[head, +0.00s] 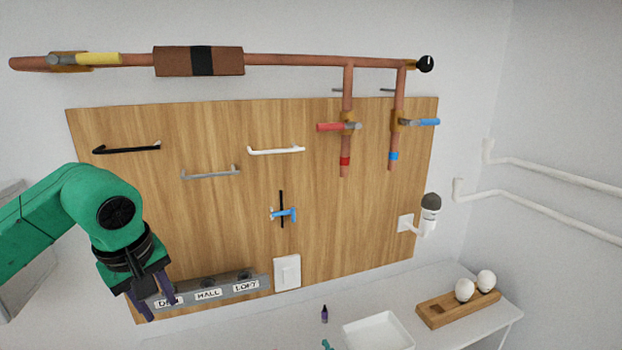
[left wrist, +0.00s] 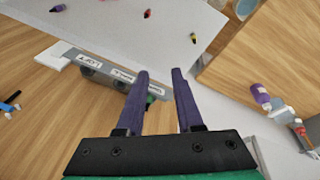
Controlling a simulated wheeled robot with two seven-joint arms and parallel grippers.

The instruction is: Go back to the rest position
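My left gripper (head: 153,302) hangs at the lower left in the head view, its two purple fingers pointing down in front of the left end of the labelled grey strip (head: 208,291). In the left wrist view the fingers (left wrist: 159,100) stand apart with a gap between them. A small green thing shows beside the left finger, and I cannot tell whether it touches it. Nothing is clearly held. My green left arm (head: 45,212) comes in from the left. My right gripper is not in view.
A wooden board (head: 240,225) carries handles, a blue-handled fitting (head: 284,214) and a white switch plate (head: 287,273). Copper pipes (head: 290,60) with red and blue valves run above. The table below holds a white tray (head: 378,332) and a wooden holder (head: 432,315) with white bulbs.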

